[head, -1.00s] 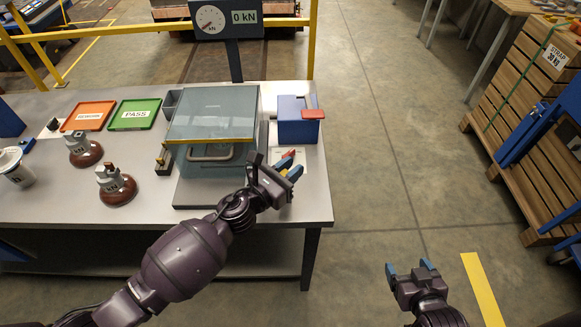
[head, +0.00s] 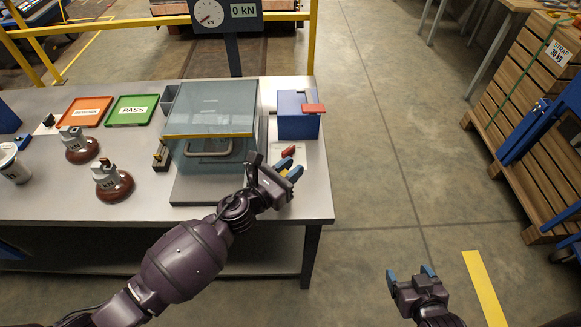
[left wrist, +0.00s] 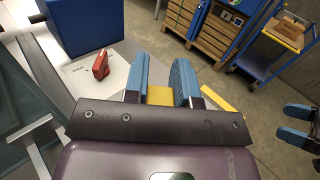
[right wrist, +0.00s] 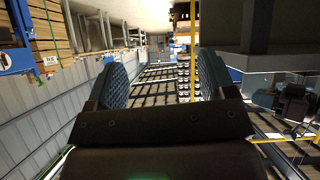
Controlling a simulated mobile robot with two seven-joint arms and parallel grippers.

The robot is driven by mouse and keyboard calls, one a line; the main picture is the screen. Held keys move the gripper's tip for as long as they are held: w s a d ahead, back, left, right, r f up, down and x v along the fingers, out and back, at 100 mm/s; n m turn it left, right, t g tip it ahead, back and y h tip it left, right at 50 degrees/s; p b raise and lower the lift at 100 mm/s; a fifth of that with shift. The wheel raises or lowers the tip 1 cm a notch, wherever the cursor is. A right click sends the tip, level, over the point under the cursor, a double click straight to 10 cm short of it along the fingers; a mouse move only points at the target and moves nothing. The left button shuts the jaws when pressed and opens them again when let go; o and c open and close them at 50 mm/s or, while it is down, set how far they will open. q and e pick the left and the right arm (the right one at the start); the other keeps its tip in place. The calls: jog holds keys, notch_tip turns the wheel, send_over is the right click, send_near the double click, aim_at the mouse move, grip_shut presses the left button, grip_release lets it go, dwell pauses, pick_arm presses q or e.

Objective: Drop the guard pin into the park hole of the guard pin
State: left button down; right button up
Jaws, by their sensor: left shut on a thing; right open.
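My left gripper (head: 289,169) is above the right front of the bench, to the right of the clear guard box (head: 212,110). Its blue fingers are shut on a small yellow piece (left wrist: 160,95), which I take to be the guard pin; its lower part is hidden. The yellow also shows between the fingers in the head view (head: 284,172). A small black block with a brass part (head: 161,157) stands left of the guard box. I cannot make out a park hole. My right gripper (head: 411,275) is open and empty, off the bench over the floor.
A red piece (head: 288,151) sits on a white card (head: 308,155) beyond the left gripper, near a blue box with a red flap (head: 297,117).

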pick_arm(q)
jog(key=shift+f, duration=0.25)
jog(key=shift+f+b, duration=0.2)
jog(key=shift+b, duration=0.15)
jog(key=c, duration=1.1)
grip_release()
jog(key=shift+o, duration=1.3)
jog(key=shift+s+a+f, duration=0.1)
jog(key=shift+s, duration=0.05)
jog(key=v, duration=0.9)
jog(key=shift+s+a, duration=0.25)
jog(key=shift+a, duration=0.05)
jog(key=shift+s+a+b, duration=0.2)
jog(key=shift+a+b, duration=0.05)
jog(key=shift+b, duration=0.05)
jog(key=shift+r, duration=0.25)
